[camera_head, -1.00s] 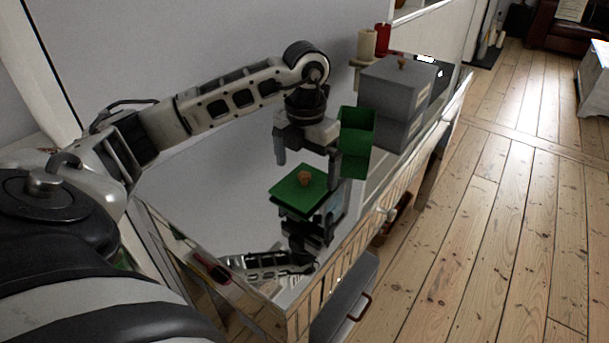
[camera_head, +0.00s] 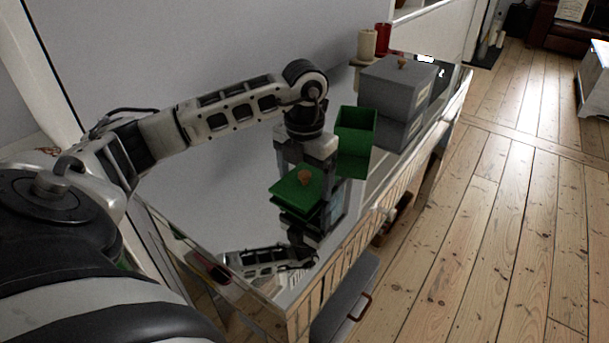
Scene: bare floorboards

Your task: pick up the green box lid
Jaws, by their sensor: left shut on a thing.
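The green box lid (camera_head: 290,193), a flat square plate with a small brown knob (camera_head: 304,177), is over the glossy cabinet top in the middle of the view. A dark green reflection shows just beneath it. My left gripper (camera_head: 307,180) points down at the lid and is shut on it, one finger at its far left side and one at its right. The lid hides part of the fingers, so the exact contact cannot be seen. The open green box (camera_head: 356,128) stands just behind and to the right, without a lid on it. My right gripper is not in view.
A grey lidded box (camera_head: 397,85) with a brown knob stands behind the green box. A beige candle (camera_head: 367,43) and a red candle (camera_head: 382,39) are farther back. The mirror-like cabinet top (camera_head: 215,190) is clear to the left. Wooden floor lies to the right.

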